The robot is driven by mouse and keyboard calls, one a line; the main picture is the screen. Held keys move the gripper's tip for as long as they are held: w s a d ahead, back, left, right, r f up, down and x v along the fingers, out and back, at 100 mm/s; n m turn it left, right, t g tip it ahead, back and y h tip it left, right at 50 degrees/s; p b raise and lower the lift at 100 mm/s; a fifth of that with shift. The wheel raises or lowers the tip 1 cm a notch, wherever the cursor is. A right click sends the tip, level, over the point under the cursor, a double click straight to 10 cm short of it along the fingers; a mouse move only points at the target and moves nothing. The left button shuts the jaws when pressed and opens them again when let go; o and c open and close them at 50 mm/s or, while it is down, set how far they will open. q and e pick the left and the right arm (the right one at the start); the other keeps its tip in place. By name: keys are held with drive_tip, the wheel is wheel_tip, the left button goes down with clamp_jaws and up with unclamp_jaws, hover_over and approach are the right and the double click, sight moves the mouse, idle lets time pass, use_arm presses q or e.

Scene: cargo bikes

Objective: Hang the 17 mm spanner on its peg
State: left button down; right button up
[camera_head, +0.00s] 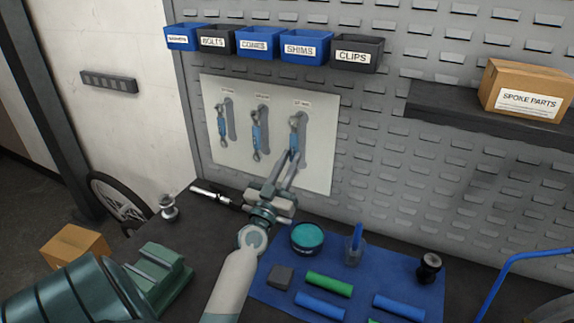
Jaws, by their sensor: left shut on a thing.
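A white shadow board (230,165) hangs on the grey perforated wall, with a dark spanner outline and a small label in each of three places. The right-hand spanner (294,124), with a blue middle, is at the right outline, upright and a little left of its dark shape. I take it as the 17 mm one; its label is too small to read surely. My left gripper (293,154) is shut on its lower part. The peg is hidden behind the spanner's head, and I cannot tell whether the spanner is on it. My right gripper is out of view.
Two other spanners hang at the left (222,125) and middle (256,137) outlines. A row of labelled bins (282,46) is above. Below, a blue mat (385,275) holds a teal tin (307,237), a cup (354,250) and grips. A shelf (450,111) carries a carton (527,90).

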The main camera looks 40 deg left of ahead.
use_arm(q)
drive_tip(key=shift+w+a+f, duration=0.1)
drive_tip(key=shift+w+f, duration=0.05)
drive_tip(key=shift+w, duration=0.15)
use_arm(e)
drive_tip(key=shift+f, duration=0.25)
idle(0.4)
use_arm(q)
drive_tip(key=c, duration=1.5)
unclamp_jaws()
drive_tip(key=shift+c, duration=0.2)
drive_tip(key=shift+f, duration=0.1)
drive_tip(key=b+v, duration=0.6)
drive_tip(key=v, duration=1.1)
drive_tip(key=shift+s, duration=0.2)
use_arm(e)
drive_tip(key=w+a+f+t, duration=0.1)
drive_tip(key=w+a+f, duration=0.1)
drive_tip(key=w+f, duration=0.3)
